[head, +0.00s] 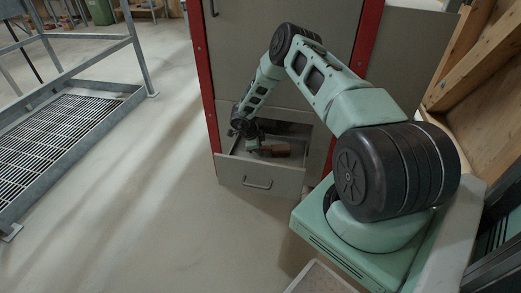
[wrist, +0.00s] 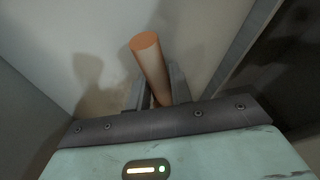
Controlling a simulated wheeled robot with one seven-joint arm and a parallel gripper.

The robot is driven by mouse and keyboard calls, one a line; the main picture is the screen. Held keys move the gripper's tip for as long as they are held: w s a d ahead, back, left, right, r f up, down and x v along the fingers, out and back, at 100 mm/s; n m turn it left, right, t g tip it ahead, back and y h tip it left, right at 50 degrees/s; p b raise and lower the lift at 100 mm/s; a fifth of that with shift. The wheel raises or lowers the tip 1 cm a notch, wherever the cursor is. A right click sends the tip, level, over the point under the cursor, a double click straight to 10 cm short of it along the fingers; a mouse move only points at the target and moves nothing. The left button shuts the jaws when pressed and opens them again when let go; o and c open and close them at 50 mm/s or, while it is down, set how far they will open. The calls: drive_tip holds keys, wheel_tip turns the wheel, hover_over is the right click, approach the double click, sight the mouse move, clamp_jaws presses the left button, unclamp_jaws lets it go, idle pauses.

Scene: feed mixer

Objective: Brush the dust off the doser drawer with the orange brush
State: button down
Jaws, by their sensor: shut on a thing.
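The doser drawer (head: 258,182) is pulled out low on the grey cabinet, with a bar handle on its front. My gripper (head: 252,146) reaches down into the open drawer. The orange brush (head: 275,150) shows small and dark beside it in the head view. In the wrist view, my gripper (wrist: 159,98) is shut on the brush's round orange handle (wrist: 150,62), which stands up between the fingers. The bristles are hidden in the wrist view. The pale drawer floor lies beyond the handle. I cannot make out dust on it.
The cabinet (head: 280,60) has red corner posts on both sides. A metal grating platform with rails (head: 70,120) stands at the left. A wooden crate-like structure (head: 490,70) is at the right. The concrete floor (head: 130,200) left of the drawer is clear.

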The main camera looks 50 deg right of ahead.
drive_tip(key=shift+r+p, duration=3)
drive_tip(key=shift+r, duration=0.6)
drive_tip(key=shift+f, duration=0.1)
